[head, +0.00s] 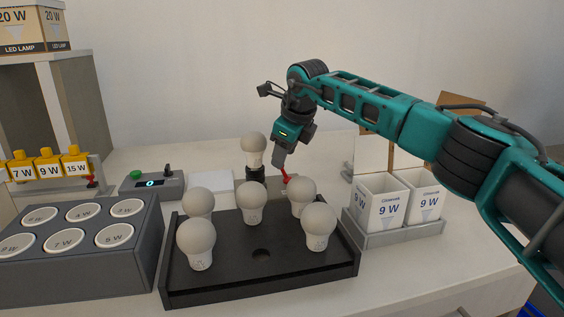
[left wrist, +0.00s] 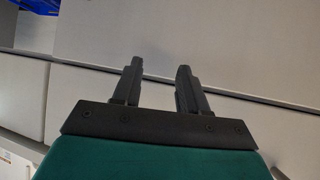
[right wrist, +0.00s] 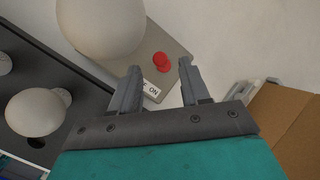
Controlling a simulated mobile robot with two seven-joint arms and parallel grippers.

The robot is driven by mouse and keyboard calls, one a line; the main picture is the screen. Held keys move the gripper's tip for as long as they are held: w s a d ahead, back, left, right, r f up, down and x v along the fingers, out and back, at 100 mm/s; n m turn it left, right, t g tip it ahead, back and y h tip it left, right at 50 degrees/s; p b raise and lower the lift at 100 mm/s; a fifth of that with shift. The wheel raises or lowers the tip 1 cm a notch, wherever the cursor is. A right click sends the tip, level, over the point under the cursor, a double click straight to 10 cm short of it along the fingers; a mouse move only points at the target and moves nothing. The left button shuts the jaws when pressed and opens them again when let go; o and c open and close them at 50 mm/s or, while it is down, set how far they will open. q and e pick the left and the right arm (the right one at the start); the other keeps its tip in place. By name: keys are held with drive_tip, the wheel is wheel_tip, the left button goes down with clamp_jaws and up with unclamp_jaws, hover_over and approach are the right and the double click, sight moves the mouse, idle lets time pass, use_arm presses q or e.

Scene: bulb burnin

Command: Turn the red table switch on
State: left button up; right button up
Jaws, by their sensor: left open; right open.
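The red table switch (head: 286,177) sticks up from a light grey base plate behind the bulb tray. In the right wrist view the red switch (right wrist: 161,62) shows as a round red knob, with an "ON" label (right wrist: 152,91) on the near side of it. My right gripper (head: 280,160) is open and points down close to the switch, partly covering it in the head view. In the right wrist view the knob lies in line with the gap between the open fingers (right wrist: 159,70); contact cannot be told. My left gripper (left wrist: 160,70) is open and empty, away from the switch.
A bulb (head: 253,150) stands in a dark socket beside the switch. The black tray (head: 262,285) in front holds several bulbs. White "9 W" boxes (head: 380,205) stand right, a grey holder (head: 135,262) left. A grey device (head: 150,187) with a lit display stands behind.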

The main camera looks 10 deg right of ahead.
sight(284, 173)
drive_tip(key=shift+x, duration=1.4)
clamp_jaws()
